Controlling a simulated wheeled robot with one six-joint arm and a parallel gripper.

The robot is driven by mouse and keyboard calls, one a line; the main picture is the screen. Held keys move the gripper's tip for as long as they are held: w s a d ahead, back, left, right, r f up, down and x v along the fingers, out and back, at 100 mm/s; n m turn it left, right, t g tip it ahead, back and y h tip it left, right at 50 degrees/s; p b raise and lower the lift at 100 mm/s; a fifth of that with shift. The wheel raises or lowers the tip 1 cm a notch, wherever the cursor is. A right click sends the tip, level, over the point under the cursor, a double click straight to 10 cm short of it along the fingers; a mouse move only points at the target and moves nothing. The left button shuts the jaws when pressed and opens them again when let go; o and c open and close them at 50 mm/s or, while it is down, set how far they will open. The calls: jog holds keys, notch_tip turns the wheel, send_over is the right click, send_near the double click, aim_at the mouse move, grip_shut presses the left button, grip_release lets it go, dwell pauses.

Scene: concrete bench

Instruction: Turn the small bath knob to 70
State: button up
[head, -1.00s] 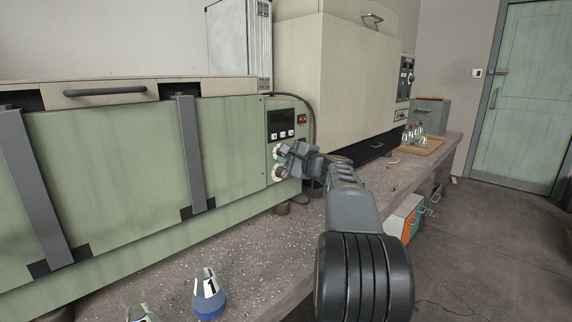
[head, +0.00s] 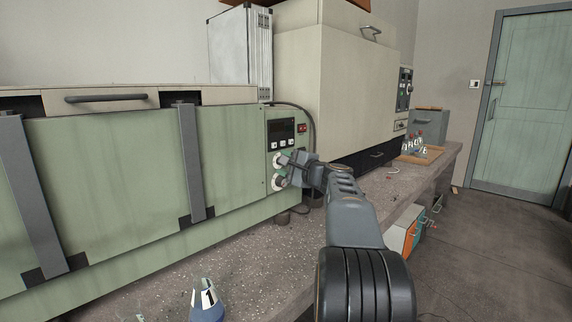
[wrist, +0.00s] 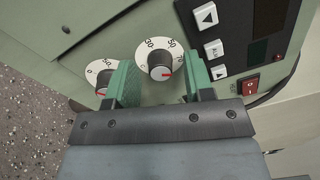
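Two black dial knobs with white scale rings sit on the green bath's control panel (head: 287,135).
Arrow buttons (wrist: 206,15) and a red switch (wrist: 250,86) lie close to my right finger. A labelled flask (head: 207,300) stands on the speckled bench (head: 250,240). A beige oven (head: 340,80) and a tray of flasks (head: 420,153) stand farther along.

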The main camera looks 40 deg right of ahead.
jog(key=s+d+p, duration=0.1)
jog(key=s+d, duration=0.1)
jog(key=s, duration=1.1)
jog(key=shift+s+d+f, duration=0.15)
jog(key=shift+s+f, duration=0.1)
jog(key=shift+s, duration=0.1)
jog(key=a+r+n+g+y+p, duration=0.25)
jog(key=a+n+g+p, duration=0.5)
jog(key=a+p, duration=0.95)
jog(key=s+a+r+n+g+h+p, duration=0.1)
jog(key=s+a+n+g+h+p, duration=0.1)
jog(key=s+a+n+p, duration=0.3)
jog(key=s+a+r+n+g+h+p, duration=0.2)
jog(key=s+a+n+g+p, duration=0.3)
jog(key=p, duration=0.5)
jog(key=shift+s+a+r+n+h, duration=0.3)
jog(key=shift+s+a+n+h, duration=0.25)
jog(key=shift+s+a+n, duration=0.4)
jog(key=shift+w+a, duration=0.1)
jog(key=shift+w, duration=0.05)
